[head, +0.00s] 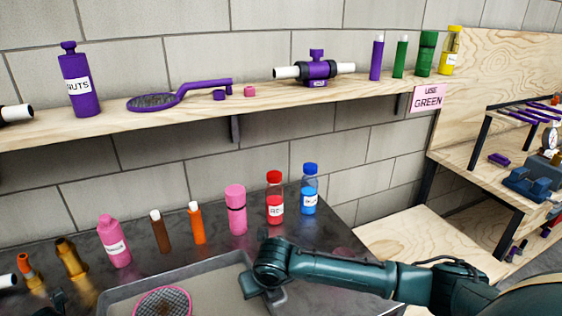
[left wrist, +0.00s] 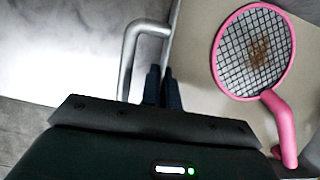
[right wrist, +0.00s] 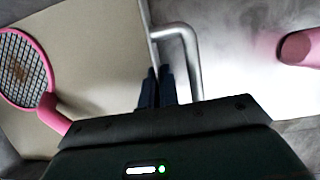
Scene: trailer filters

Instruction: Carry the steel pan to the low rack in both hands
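The steel pan (head: 205,277) is a shallow grey tray on the dark worktop, cut off by the bottom of the head view. A pink round strainer (head: 163,303) lies in it. My left gripper (left wrist: 162,88) has its fingers close together on the pan's side wall, inside the left loop handle (left wrist: 130,55). My right gripper (right wrist: 158,88) is likewise closed at the opposite wall, inside the right loop handle (right wrist: 192,60). The pan looks level. I cannot tell for sure which structure is the low rack; a low wooden shelf (head: 400,238) stands to the right.
Behind the pan stand a pink bottle (head: 114,243), brown and orange tubes, a pink jar (head: 236,212), a red bottle (head: 274,200) and a blue bottle (head: 309,192). A wall shelf (head: 200,107) hangs above. A wooden unit (head: 480,165) with tools stands at right.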

